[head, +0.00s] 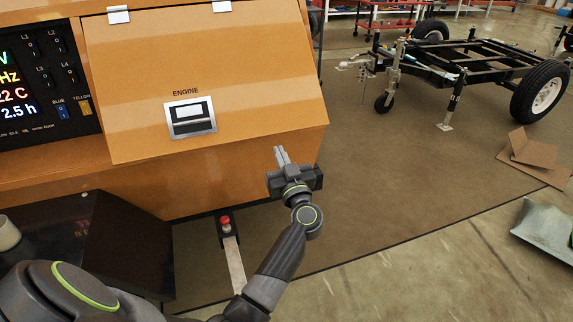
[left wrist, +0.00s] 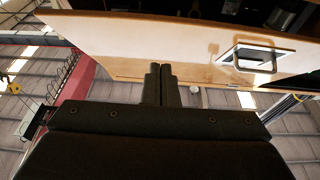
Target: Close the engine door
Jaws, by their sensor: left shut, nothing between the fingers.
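The engine door (head: 240,80) is a flat orange panel marked ENGINE, hung from hinges along its top edge. It stands partly open, its lower edge tilted out from the orange cabinet. A recessed latch handle (head: 190,117) sits near its lower edge. In the left wrist view the door (left wrist: 150,45) and the latch (left wrist: 255,58) show above the fingers, with a dark opening beyond. My left gripper (head: 281,155) is shut and empty near the door's lower right part. I cannot tell whether it touches the door. My right gripper is out of view.
A control panel (head: 50,80) with lit readouts is left of the door. A red button (head: 225,222) on a metal bar is below the cabinet. A wheeled trailer frame (head: 470,65) and cardboard (head: 533,155) are at right. The floor between is clear.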

